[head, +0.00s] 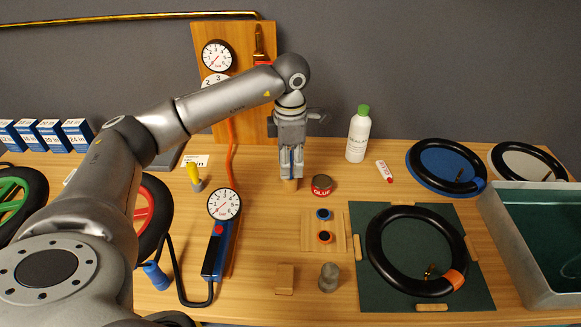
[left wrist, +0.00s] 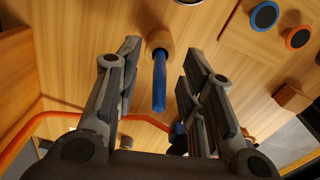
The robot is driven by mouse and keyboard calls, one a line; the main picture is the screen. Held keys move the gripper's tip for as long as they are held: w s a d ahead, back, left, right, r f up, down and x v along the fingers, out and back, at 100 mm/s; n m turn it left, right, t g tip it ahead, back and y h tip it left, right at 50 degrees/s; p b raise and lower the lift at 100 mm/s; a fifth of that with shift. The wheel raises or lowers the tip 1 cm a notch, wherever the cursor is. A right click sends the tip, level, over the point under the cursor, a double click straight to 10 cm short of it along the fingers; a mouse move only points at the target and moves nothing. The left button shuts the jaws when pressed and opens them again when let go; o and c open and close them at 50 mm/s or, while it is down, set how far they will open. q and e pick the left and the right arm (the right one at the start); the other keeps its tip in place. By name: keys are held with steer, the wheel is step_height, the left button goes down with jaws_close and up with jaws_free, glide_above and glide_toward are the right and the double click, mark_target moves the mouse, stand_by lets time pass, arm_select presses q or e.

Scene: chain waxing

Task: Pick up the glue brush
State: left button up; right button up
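A blue handle, likely that of the glue brush (left wrist: 159,85), stands up from a round wooden holder (left wrist: 160,42) in the left wrist view. My left gripper (left wrist: 162,55) is open, with one finger on each side of the handle and gaps between. In the head view my left gripper (head: 291,172) points down over the holder (head: 290,185), and its fingers mostly hide the handle. The brush's lower end is hidden. A red can marked GLUE (head: 321,187) stands just right of the holder. My right gripper is not in view.
A white bottle with a green cap (head: 358,138) and a small red-and-white tube (head: 384,171) stand to the right. A tire lies on a green mat (head: 365,218). A pressure gauge (head: 224,204) stands left of the gripper, and a wooden board (head: 203,110) rises behind.

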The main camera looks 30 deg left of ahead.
arm_select(q)
steer(key=shift+f, duration=1.15)
jaws_close()
step_height(320, 180, up, 9)
steer(key=shift+w+b, duration=0.1)
steer(key=shift+b, duration=0.9)
steer(key=shift+r, duration=0.55)
